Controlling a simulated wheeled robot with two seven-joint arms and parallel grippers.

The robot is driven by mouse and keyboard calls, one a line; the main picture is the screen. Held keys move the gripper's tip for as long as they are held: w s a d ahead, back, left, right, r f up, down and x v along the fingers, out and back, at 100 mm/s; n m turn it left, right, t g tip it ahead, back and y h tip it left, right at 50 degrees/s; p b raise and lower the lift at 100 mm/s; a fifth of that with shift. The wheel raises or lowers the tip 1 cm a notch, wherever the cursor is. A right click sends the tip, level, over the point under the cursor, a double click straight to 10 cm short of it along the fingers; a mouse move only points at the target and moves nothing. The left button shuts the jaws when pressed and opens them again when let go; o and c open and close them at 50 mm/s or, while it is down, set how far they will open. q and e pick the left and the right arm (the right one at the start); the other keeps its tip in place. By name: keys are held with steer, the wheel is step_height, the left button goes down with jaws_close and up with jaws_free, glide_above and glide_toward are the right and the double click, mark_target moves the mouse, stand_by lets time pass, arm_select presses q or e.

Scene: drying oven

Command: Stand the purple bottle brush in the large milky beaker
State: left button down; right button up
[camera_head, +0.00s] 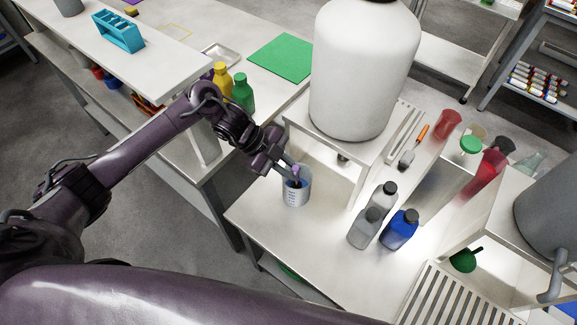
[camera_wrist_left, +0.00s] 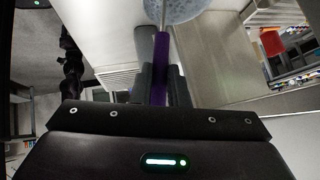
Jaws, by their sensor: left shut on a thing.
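The large milky beaker (camera_head: 296,192), with blue markings, stands upright on the white bench near its left edge. My left gripper (camera_head: 287,168) is at the beaker's mouth. In the left wrist view its fingers (camera_wrist_left: 161,72) are shut on the purple handle of the bottle brush (camera_wrist_left: 160,68). A small purple part of the brush (camera_head: 296,171) shows at the beaker's opening in the head view. A thin stem runs up from the handle in front of a pale rounded shape; I cannot tell whether that is bristles or beaker. The brush's lower end is hidden. My right gripper is out of view.
A large white jug (camera_head: 362,75) stands on a raised white stand (camera_head: 335,150) just behind the beaker. Yellow (camera_head: 222,83) and green bottles (camera_head: 243,95) stand behind my left arm. Bench in front of the beaker is clear.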

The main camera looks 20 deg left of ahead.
arm_select(q)
steer(key=c, duration=1.3)
jaws_free()
steer(key=b+v, duration=0.2)
steer(key=v, duration=0.6)
steer(key=shift+d, duration=0.1)
